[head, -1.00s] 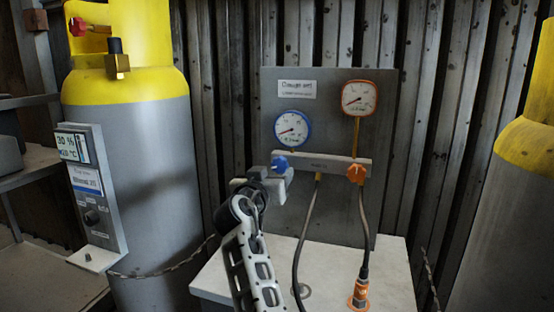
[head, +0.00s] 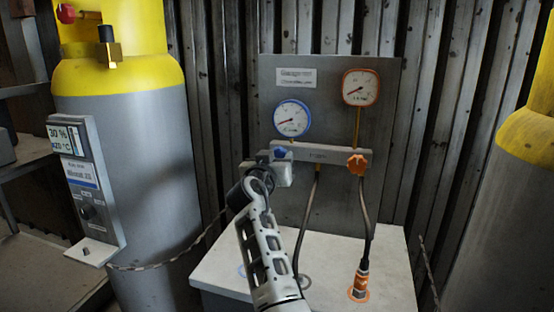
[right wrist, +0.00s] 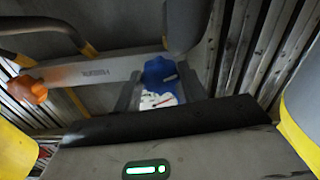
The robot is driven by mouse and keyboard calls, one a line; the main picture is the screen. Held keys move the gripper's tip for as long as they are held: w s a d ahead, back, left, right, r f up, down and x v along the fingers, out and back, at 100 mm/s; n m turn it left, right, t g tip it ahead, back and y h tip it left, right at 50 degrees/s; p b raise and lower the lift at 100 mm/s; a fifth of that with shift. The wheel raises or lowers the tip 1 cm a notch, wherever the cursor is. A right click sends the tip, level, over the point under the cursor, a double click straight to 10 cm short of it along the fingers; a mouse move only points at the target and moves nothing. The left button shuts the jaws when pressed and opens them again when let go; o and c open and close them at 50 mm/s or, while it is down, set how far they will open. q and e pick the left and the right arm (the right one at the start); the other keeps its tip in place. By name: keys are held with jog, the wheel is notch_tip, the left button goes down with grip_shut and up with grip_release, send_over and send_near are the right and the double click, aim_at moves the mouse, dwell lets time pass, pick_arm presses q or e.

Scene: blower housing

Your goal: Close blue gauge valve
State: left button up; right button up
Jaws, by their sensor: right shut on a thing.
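The blue gauge valve (head: 281,153) is a small blue knob at the left end of the grey manifold bar, under the blue-rimmed gauge (head: 292,118). My right gripper (head: 279,163) is at this knob and partly hides it in the head view. In the right wrist view the blue knob (right wrist: 157,72) shows between the fingers, and the gripper is shut on it. How far the knob is turned cannot be told. My left gripper is not in view.
An orange valve (head: 357,163) sits at the bar's right end, below an orange-rimmed gauge (head: 360,87). Hoses hang from the manifold bar (head: 320,155) to a white table (head: 325,270). Yellow-topped grey cylinders stand left (head: 140,160) and right (head: 510,200).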

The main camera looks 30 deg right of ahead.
pick_arm(q)
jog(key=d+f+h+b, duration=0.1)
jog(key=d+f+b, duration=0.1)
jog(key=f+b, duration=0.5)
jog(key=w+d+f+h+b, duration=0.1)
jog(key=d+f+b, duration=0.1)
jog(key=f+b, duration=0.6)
jog(key=b, duration=0.5)
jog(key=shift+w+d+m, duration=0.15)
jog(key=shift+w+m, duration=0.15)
pick_arm(e)
jog(key=m, duration=2.1)
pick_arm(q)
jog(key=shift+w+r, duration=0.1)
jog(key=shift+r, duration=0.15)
pick_arm(e)
jog(key=shift+m, duration=0.4)
